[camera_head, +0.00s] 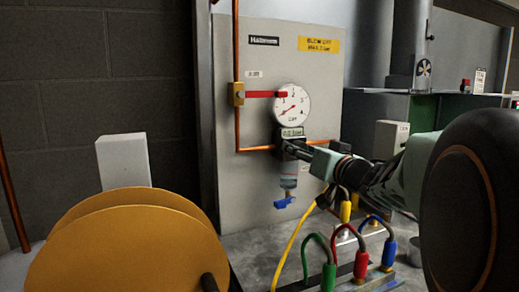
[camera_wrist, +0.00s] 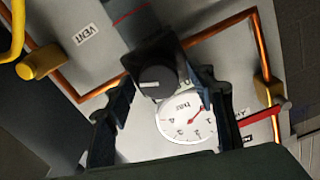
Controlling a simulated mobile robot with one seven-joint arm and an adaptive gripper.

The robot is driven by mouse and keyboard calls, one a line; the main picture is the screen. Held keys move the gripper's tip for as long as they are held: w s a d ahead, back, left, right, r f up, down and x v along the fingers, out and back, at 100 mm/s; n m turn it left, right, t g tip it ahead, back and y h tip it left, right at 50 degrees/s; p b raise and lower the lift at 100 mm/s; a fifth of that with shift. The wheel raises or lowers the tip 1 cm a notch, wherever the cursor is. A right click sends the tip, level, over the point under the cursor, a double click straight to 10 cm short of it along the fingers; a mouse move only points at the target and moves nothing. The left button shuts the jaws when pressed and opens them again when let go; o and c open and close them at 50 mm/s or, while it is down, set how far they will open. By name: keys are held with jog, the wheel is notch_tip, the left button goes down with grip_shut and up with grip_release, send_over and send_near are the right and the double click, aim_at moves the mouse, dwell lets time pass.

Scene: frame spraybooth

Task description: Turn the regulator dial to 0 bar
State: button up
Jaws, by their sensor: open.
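The regulator dial (camera_wrist: 155,82) is a black round knob with a short white mark, pointing to the left in the wrist view. In the head view my gripper mostly hides it. My gripper (camera_head: 294,148) is open in front of the regulator. In the wrist view its fingers (camera_wrist: 160,88) stand on either side of the knob; I cannot tell whether they touch it. The white gauge (camera_head: 291,103) sits above, its red needle pointing to the lower left. It also shows in the wrist view (camera_wrist: 180,128). A small display (camera_head: 291,132) under it is too small to read surely.
A red lever (camera_head: 262,94) and copper pipe (camera_head: 237,60) lie left of the gauge. A blue valve (camera_head: 284,202) hangs below. Coloured hoses with red (camera_head: 361,263) and green (camera_head: 328,277) fittings stand below my arm. A yellow reel (camera_head: 130,245) fills the lower left.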

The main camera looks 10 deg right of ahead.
dwell(0.3)
jog(key=c, duration=1.2)
jog(key=shift+o, duration=0.2)
jog(key=shift+n, duration=0.4)
jog(key=n+b, duration=0.9)
jog(key=n, duration=1.3)
jog(key=shift+a+f+y, duration=0.1)
jog(key=shift+y, duration=0.2)
